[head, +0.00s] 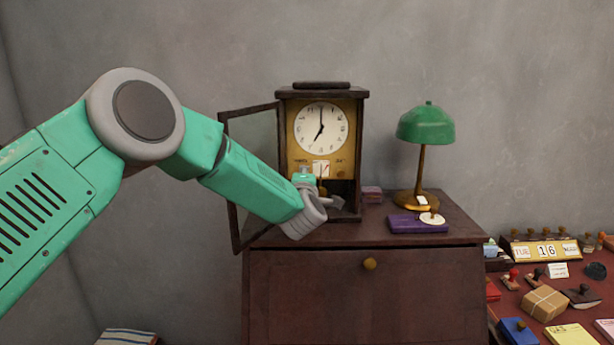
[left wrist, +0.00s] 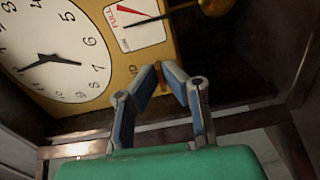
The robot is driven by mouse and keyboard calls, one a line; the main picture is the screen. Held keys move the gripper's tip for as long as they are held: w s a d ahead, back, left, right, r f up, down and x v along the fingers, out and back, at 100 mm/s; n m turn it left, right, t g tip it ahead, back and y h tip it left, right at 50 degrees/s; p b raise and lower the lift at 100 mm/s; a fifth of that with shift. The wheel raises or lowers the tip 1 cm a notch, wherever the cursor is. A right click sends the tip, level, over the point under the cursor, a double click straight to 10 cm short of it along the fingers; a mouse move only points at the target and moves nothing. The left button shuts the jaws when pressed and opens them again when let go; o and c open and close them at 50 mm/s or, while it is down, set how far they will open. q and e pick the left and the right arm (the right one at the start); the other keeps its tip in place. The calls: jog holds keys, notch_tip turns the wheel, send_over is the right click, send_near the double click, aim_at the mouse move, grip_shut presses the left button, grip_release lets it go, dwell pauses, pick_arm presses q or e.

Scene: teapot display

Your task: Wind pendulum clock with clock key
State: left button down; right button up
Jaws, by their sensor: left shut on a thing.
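The pendulum clock (head: 322,128) stands upright on a dark wooden cabinet, its glass door (head: 250,150) swung open to the left. Its white dial reads about seven o'clock and also shows in the left wrist view (left wrist: 50,50). A small winding gauge (left wrist: 135,22) with a red wedge by FULL sits below the dial. My left gripper (head: 336,207) is in front of the clock's lower part. In the left wrist view its fingertips (left wrist: 161,76) are shut on a small brownish piece, apparently the clock key (left wrist: 162,78), by the clock's yellow front panel. The fingers hide most of it.
A brass pendulum bob (left wrist: 215,6) hangs in the clock's dark lower opening. A green lamp (head: 425,125) and a purple book (head: 405,224) are right of the clock on the cabinet (head: 320,290). A lower red desk (head: 515,300) with stamps and a parcel is at right.

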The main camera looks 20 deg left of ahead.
pick_arm(q)
jog(key=shift+r+m, duration=0.1)
jog(key=shift+m, duration=0.5)
jog(key=c, duration=2)
grip_release()
jog(key=shift+s, duration=0.15)
pick_arm(e)
jog(key=shift+s+r, duration=0.1)
pick_arm(q)
jog(key=v, duration=1.2)
jog(key=shift+r, duration=0.2)
pick_arm(e)
jog(key=shift+a, duration=0.3)
jog(key=shift+d, duration=0.1)
